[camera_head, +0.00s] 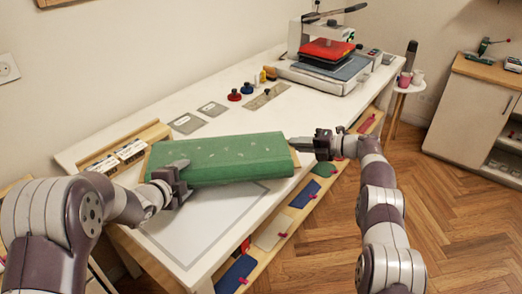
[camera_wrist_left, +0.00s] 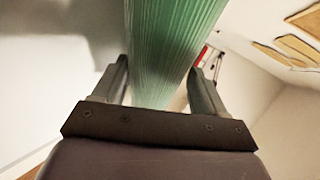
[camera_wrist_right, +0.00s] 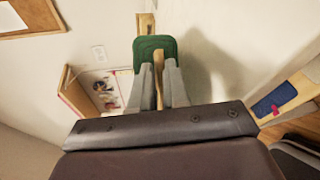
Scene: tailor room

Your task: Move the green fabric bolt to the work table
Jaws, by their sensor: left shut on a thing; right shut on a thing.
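The green fabric bolt (camera_head: 225,158) is over the near left part of the white work table (camera_head: 212,228), lying roughly level across it. I cannot tell whether it touches the table top. My left gripper (camera_head: 176,182) is shut on the bolt near its left end; in the left wrist view the green fabric (camera_wrist_left: 168,50) runs between the fingers (camera_wrist_left: 162,85). My right gripper (camera_head: 312,145) is at the bolt's right end. In the right wrist view its fingers (camera_wrist_right: 160,85) are shut on the pale board core (camera_wrist_right: 158,88), with the green end (camera_wrist_right: 154,45) just beyond.
A heat press (camera_head: 325,58) stands at the table's far end. Grey plates (camera_head: 187,123), small red and blue round items (camera_head: 234,95) and a metal plate (camera_head: 264,96) lie along the back. A wooden tray (camera_head: 122,152) is at the left. A shelf (camera_head: 290,228) with fabric pieces runs below the front edge.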

